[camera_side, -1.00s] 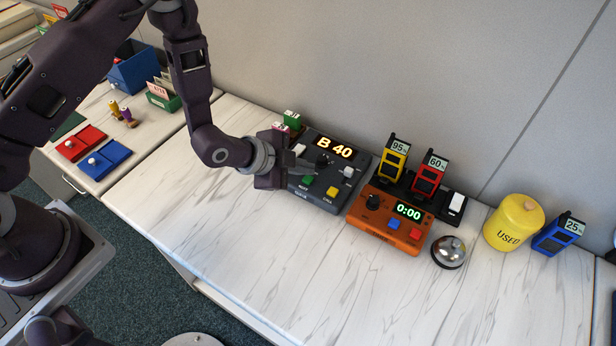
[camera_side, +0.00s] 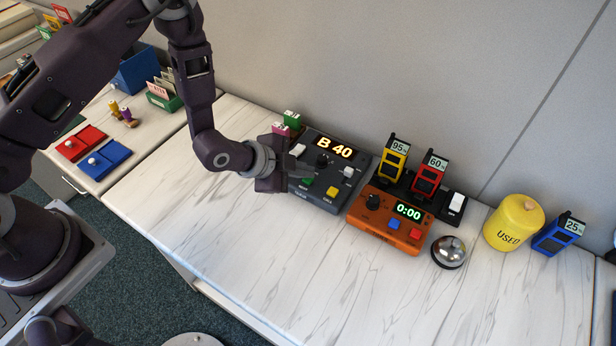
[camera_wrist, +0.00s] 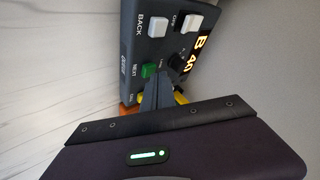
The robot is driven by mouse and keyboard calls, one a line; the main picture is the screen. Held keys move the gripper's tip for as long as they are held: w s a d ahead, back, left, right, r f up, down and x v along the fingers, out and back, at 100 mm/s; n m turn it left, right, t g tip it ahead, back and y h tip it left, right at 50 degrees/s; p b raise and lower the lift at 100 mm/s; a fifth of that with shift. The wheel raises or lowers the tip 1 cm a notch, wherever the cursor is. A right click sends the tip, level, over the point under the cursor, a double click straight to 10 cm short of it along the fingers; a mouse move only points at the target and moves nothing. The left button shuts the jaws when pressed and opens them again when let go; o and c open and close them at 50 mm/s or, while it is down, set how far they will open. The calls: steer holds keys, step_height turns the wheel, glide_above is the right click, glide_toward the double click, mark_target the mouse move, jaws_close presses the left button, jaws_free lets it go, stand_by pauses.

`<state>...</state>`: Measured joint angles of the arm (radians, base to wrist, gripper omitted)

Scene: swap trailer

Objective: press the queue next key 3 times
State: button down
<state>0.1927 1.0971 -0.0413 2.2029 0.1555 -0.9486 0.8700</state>
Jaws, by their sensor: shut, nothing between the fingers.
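The dark grey queue box (camera_side: 318,203) stands on the counter, and its lit display (camera_side: 335,147) reads "B 40". Its green NEXT key (camera_side: 306,184) is at the front, left of the yellow key (camera_side: 332,191). My gripper (camera_side: 308,176) is shut and empty, tips down over the left part of the box, at the green key. In the wrist view, the shut fingers (camera_wrist: 155,80) reach up to the green key (camera_wrist: 149,70) labelled NEXT and cover part of its edge. I cannot tell whether they touch it. The yellow key is mostly hidden there behind the fingers.
A white BACK key (camera_wrist: 158,27) and a white switch (camera_wrist: 193,22) are on the box. An orange timer (camera_side: 385,225) reading "0:00" stands right of it, with a charger holding two handsets behind. A bell (camera_side: 448,252) and a yellow USED pot (camera_side: 513,225) are further right. The front counter is clear.

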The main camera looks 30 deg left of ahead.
mark_target(304, 180)
steer(key=shift+f, duration=0.45)
steer(key=shift+r, duration=0.1)
stand_by(0.4)
steer(key=shift+r, duration=0.85)
steer(key=shift+r, duration=2.5)
